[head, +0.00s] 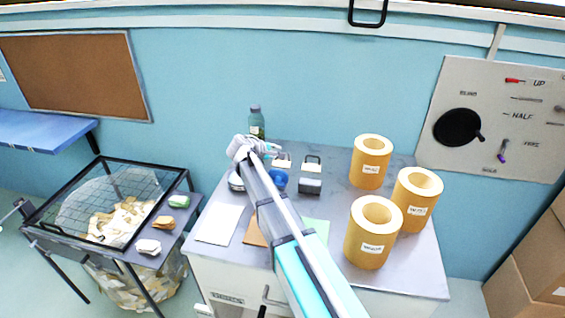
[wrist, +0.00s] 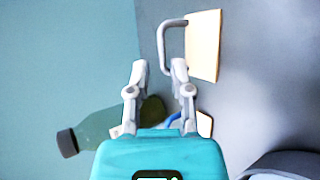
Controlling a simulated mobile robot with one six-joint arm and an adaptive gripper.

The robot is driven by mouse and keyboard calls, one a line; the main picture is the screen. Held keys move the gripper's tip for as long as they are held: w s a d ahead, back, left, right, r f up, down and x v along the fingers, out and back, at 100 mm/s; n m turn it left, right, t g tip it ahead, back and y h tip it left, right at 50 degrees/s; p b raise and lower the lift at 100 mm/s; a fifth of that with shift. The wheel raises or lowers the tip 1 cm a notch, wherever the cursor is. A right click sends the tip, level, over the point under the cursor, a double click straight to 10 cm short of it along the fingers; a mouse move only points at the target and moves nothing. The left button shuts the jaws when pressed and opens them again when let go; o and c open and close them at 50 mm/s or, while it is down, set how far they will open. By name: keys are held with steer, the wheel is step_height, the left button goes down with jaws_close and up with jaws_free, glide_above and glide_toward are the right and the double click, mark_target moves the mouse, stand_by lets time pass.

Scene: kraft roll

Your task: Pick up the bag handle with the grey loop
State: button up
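The bag handle (wrist: 203,45) is a tan block with a grey loop (wrist: 165,45) on its left side in the wrist view. In the head view a small pale block with a loop, apparently this handle (head: 283,162), lies just right of my gripper (head: 272,151). My gripper, also in the wrist view (wrist: 158,68), has its two fingers apart with nothing between the tips. The grey loop is just beyond the fingertips, nearer the right finger. I cannot tell the height gap between the tips and the loop.
A green bottle (head: 256,122) stands behind my gripper. Several kraft rolls (head: 366,240) stand on the right of the table. A wire-topped bin (head: 60,215) is at left.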

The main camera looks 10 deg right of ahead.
mark_target(280, 161)
steer(key=b+x, duration=0.1)
steer(key=x, duration=0.2)
steer(key=shift+a+f+b, duration=0.1)
steer(key=shift+f+b, duration=0.1)
steer(key=shift+b, duration=0.1)
steer(key=shift+w+d+f+b, duration=0.3)
steer(key=shift+w+d, duration=0.05)
steer(key=shift+d, duration=0.2)
jaws_close()
